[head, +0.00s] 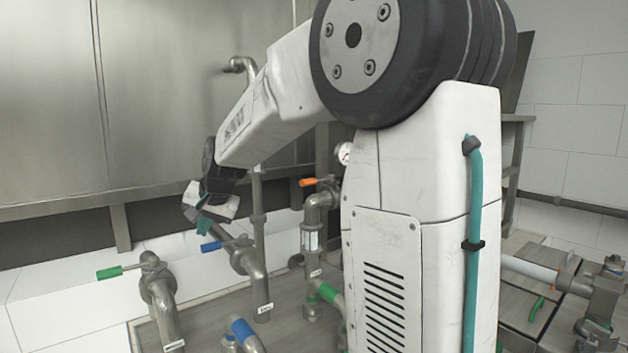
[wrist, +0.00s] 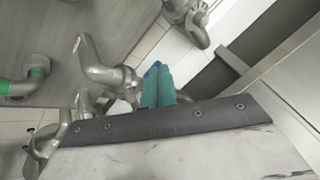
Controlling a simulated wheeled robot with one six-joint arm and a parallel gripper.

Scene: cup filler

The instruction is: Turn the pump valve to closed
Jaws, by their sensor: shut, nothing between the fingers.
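Several pipe valves with coloured lever handles stand in front of me in the head view. One has a green handle (head: 109,272), one a blue handle (head: 211,246), and one an orange handle (head: 308,182). Their small labels are too small to read, so I cannot tell which is the pump valve. My gripper (head: 204,227) is shut and empty, its teal fingers just above the blue handle; I cannot tell if they touch. In the wrist view the teal fingers (wrist: 157,85) are together, beside a metal pipe elbow (wrist: 101,66).
A pressure gauge (head: 344,153) sits behind my arm. Low pipes with a blue band (head: 242,330) and a green band (head: 328,293) stand in front. A large metal tank (head: 150,100) fills the back left. My arm hides much of the middle.

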